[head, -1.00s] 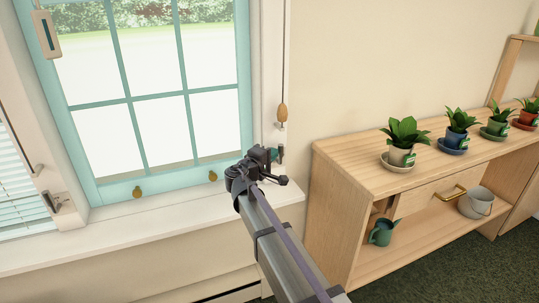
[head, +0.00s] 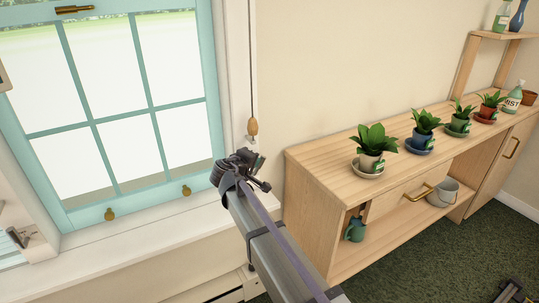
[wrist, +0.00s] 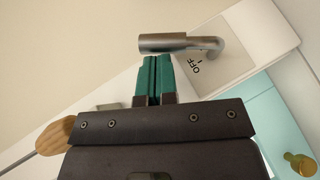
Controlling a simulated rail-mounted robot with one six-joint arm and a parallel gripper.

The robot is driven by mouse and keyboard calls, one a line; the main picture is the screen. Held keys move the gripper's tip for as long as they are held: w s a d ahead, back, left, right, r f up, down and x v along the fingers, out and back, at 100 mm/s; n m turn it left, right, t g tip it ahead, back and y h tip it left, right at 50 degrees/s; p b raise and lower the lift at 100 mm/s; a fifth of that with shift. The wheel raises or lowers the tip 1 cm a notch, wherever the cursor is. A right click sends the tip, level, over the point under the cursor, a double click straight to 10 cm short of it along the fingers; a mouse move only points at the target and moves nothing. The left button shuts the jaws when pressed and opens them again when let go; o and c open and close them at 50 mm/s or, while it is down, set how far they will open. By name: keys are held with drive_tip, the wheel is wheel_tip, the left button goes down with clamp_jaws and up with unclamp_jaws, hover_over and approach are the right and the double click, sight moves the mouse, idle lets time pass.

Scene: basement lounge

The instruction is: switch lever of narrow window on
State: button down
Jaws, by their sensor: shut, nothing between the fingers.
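In the wrist view, a grey metal lever (wrist: 180,43) juts from a pale plate (wrist: 228,65) marked OFF, on the white window casing. My gripper (wrist: 154,58) has teal fingers pressed together, with nothing between them. Their tips are right by the lever's bar; I cannot tell if they touch it. In the head view, my gripper (head: 258,160) is at the right casing of the teal-framed window (head: 137,105). It hides the lever there.
A wooden cord pull (head: 252,127) hangs just above my gripper, and shows in the wrist view (wrist: 55,138). A wooden cabinet (head: 310,210) with several potted plants stands to the right. Another lever (head: 18,238) is on the left casing. A white sill (head: 130,245) runs below the window.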

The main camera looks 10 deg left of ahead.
drive_tip(key=shift+w+d, duration=0.2)
drive_tip(key=shift+d, duration=0.05)
drive_tip(key=shift+r, duration=0.1)
idle(0.3)
drive_tip(key=shift+r+p, duration=0.7)
drive_tip(key=shift+p, duration=0.1)
drive_tip(key=shift+s, duration=0.1)
drive_tip(key=p+v, duration=0.3)
drive_tip(key=v, duration=0.7)
drive_tip(key=shift+s+p, duration=0.3)
